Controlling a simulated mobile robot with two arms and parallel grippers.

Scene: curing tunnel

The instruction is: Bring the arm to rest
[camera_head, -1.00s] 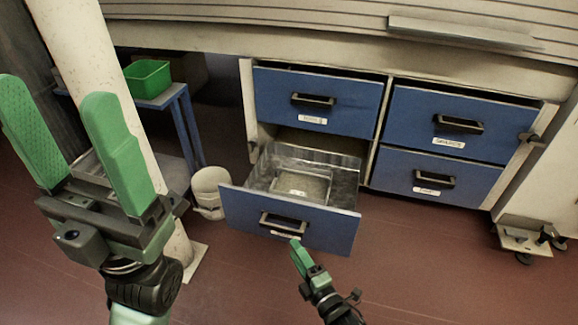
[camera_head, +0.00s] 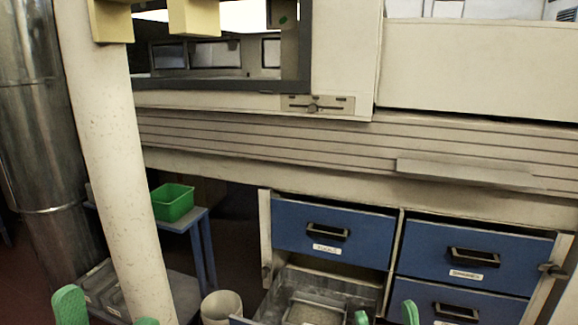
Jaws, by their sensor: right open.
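My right gripper (camera_head: 386,315) shows only its two green fingertips at the bottom edge, in front of the drawer unit. They stand apart with nothing visible between them. My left gripper (camera_head: 107,315) shows only green fingertips at the bottom left, also apart. The rest of both grippers and arms is out of the frame. Behind the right gripper, the lower left drawer (camera_head: 268,306) is pulled out, with a metal tray (camera_head: 290,312) inside. Its blue front is mostly cut off by the frame.
The upper left drawer (camera_head: 300,240), upper right drawer (camera_head: 510,262) and lower right drawer (camera_head: 425,293) sit in the cabinet. A pale column (camera_head: 122,170) stands at left. Behind it are a blue table (camera_head: 203,245) with a green bin (camera_head: 173,203) and a white bucket (camera_head: 222,306).

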